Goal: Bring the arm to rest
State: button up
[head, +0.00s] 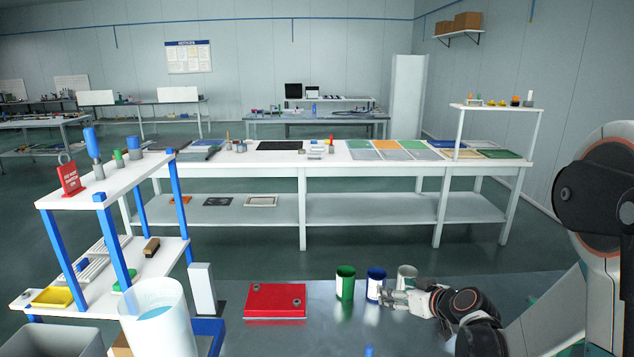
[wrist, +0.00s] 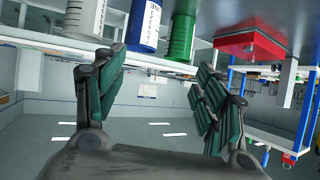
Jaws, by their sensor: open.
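My gripper (head: 386,296) is at the end of my arm, which reaches in from the right over the grey metal bench in the head view. In the wrist view my gripper (wrist: 158,72) has its two green-padded fingers spread wide, with nothing between them. In the head view it is close to the blue can (head: 376,281) and the pale can (head: 407,275). I cannot tell whether it touches either. The wrist view is upside down and shows the blue can (wrist: 144,24) and the pale can (wrist: 85,16) beyond the fingers.
A green can (head: 345,284) and a red box (head: 275,301) stand on the metal bench (head: 330,328). A white container (head: 157,318) and a blue-legged shelf (head: 110,190) are at the left. A long white table (head: 300,171) stands behind, with clear floor between.

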jog(key=s+a+r+m+g+h, duration=0.2)
jog(key=s+a+r+g, duration=0.15)
jog(key=s+r, duration=0.85)
jog(key=s+m+h, duration=0.2)
jog(key=s, duration=1.6)
jog(key=shift+s+d+f+h, duration=0.2)
jog(key=shift+s+d+h, duration=0.1)
jog(key=shift+d, duration=0.15)
jog(key=shift+g, duration=0.25)
